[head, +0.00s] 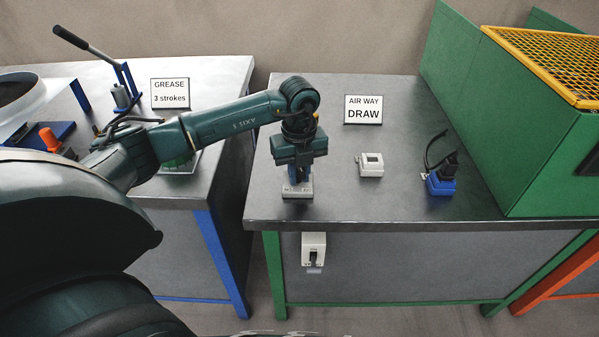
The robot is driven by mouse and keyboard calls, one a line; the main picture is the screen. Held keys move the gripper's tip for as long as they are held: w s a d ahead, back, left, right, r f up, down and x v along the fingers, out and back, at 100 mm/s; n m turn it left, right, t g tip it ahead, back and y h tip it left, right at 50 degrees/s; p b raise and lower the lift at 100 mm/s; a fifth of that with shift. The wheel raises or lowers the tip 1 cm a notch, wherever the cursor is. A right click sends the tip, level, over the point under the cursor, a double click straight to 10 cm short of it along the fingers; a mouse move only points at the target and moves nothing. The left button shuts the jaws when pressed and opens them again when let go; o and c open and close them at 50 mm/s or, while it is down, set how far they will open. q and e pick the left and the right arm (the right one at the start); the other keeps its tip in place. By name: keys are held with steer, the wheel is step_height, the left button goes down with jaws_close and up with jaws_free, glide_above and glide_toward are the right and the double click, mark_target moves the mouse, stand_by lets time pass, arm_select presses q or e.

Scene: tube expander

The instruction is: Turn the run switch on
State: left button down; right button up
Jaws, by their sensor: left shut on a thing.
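My left gripper (298,177) points straight down at the front left of the middle bench (380,208). It is shut on a small part on top of a pale grey block (297,190) there; the jaws hide most of that part. Lettering on the block's front face is too small to read. A white switch box (314,243) with a dark lever hangs on the bench front, below and slightly right of the gripper, and nothing touches it. I cannot tell from the lettering which of the two is the run switch. My right gripper is not in view.
A small white box (370,164) and a blue device with a black top (441,178) stand right of the gripper. An "AIR WAY DRAW" sign (363,109) stands behind. A green housing with yellow mesh (520,120) bounds the right. The left bench holds a "GREASE 3 strokes" sign (170,94).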

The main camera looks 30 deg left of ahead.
arm_select(q)
steer(key=m+b, duration=0.1)
steer(key=m, duration=0.4)
steer(key=shift+a, duration=0.2)
steer(key=shift+s+a+m+b, duration=0.1)
steer(key=shift+m+b, duration=0.35)
steer(key=shift+m, duration=1.95)
steer(key=c, duration=1.4)
jaws_free()
steer(key=shift+o, duration=0.2)
steer(key=shift+r, duration=0.1)
step_height(320, 180, up, 13)
